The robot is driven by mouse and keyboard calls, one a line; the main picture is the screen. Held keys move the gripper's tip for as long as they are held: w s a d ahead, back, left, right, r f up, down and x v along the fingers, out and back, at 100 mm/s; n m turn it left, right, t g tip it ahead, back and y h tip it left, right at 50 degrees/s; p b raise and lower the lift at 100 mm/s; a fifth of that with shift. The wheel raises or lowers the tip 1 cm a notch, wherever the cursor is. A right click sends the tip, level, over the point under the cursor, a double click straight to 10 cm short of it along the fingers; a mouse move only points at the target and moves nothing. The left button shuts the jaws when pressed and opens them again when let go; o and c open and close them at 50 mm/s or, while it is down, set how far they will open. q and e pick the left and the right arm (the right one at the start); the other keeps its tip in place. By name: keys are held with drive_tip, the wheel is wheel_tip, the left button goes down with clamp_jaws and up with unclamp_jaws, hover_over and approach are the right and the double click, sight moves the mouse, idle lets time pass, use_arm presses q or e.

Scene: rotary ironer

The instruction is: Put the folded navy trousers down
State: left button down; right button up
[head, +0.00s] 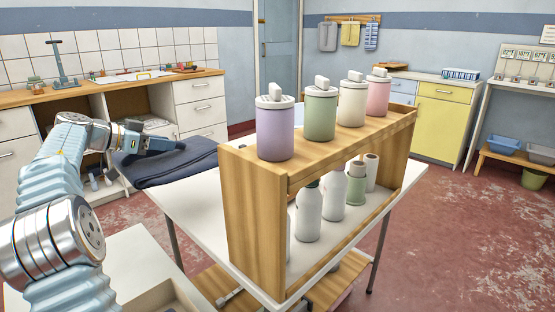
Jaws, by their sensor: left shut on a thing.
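The folded navy trousers (172,162) are a flat dark blue bundle at the far left end of the white table. They lie at or just over the table top; I cannot tell whether they rest fully on it. My right gripper is not in the view.
A wooden shelf rack (250,215) stands on the white table (185,205), with several lidded canisters (275,130) on top and bottles (308,212) below. A wooden counter (100,92) runs along the back left. Bare red floor (455,230) lies at the right.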

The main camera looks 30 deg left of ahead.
sight(202, 152)
use_arm(q)
drive_tip(key=w+d+f, duration=0.1)
drive_tip(key=w+d, duration=0.1)
drive_tip(key=w+d+f, duration=0.1)
drive_tip(key=w+d, duration=0.1)
drive_tip(key=w+d+f, duration=0.2)
drive_tip(key=w+d, duration=0.1)
drive_tip(key=shift+w, duration=0.1)
drive_tip(key=w+d+f, duration=0.1)
drive_tip(key=f, duration=0.2)
drive_tip(key=w+d+f+b, duration=0.1)
drive_tip(key=f, duration=0.2)
drive_tip(key=w+d+f+b, duration=0.1)
drive_tip(key=f, duration=0.2)
drive_tip(key=shift+w, duration=0.15)
drive_tip(key=shift+r, duration=0.1)
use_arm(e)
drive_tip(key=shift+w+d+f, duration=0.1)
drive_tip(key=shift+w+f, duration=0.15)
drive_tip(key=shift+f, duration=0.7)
use_arm(q)
drive_tip(key=c, duration=0.9)
unclamp_jaws()
